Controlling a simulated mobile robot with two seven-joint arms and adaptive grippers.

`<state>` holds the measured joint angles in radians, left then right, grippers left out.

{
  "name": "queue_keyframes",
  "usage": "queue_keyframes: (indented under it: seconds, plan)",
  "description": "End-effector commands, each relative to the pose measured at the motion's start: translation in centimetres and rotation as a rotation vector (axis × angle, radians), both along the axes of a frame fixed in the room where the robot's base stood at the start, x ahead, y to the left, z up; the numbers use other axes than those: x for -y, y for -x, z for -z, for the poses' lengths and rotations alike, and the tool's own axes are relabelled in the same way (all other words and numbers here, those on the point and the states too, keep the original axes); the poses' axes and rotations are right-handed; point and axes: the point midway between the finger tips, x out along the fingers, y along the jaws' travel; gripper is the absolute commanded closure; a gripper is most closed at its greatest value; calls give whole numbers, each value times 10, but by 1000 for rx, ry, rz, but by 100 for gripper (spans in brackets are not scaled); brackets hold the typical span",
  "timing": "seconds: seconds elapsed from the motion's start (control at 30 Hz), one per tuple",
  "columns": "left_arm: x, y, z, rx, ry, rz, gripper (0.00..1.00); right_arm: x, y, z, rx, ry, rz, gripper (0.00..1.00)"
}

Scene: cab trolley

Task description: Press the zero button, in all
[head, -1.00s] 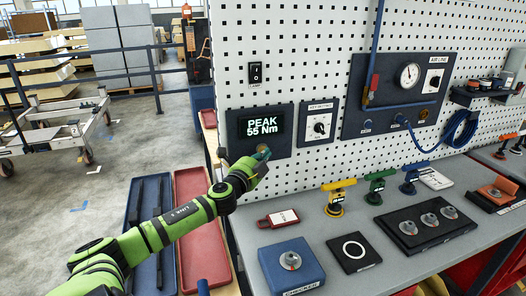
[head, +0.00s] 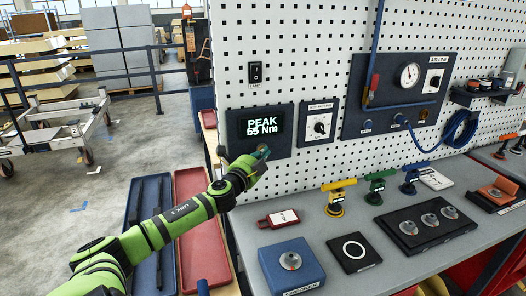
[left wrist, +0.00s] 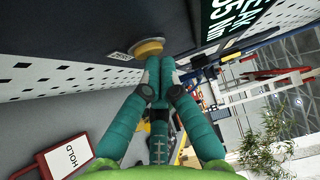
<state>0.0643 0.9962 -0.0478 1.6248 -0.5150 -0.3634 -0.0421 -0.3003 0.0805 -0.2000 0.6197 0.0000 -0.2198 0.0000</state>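The zero button is a yellow button (left wrist: 148,47) in a metal ring on a dark panel in the left wrist view. In the head view it is hidden behind my gripper. The display (head: 262,126) above it reads "PEAK 55 Nm". My left gripper (head: 263,153) is at the lower part of that panel. In the left wrist view its teal fingers (left wrist: 160,62) are together, with nothing between them. The fingertips are right at the button's front; whether they touch or press it I cannot tell. My right gripper is not in view.
A dial panel (head: 319,122) is right of the display and a black switch (head: 255,73) above it. On the bench below are a red HOLD tag (head: 279,218), a blue checker block (head: 291,267) and several coloured T-handles. Red and blue trays lie beneath my arm.

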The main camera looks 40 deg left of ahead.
Motion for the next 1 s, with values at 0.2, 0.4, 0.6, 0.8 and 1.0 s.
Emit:
queue_keyframes:
  seconds: [0.2, 0.4, 0.6, 0.8, 1.0]
  plan:
    - [-3, -1, 0, 1, -1, -2, 100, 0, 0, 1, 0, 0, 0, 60]
    - [-5, -2, -1, 1, -1, -3, 100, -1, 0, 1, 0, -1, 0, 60]
    - [-5, -2, -1, 1, -1, -3, 100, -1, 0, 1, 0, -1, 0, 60]
    - [-1, 0, -1, 1, 0, -2, 100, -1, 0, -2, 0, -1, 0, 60]
    - [9, 5, -2, 1, -1, -2, 100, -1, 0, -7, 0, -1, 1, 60]
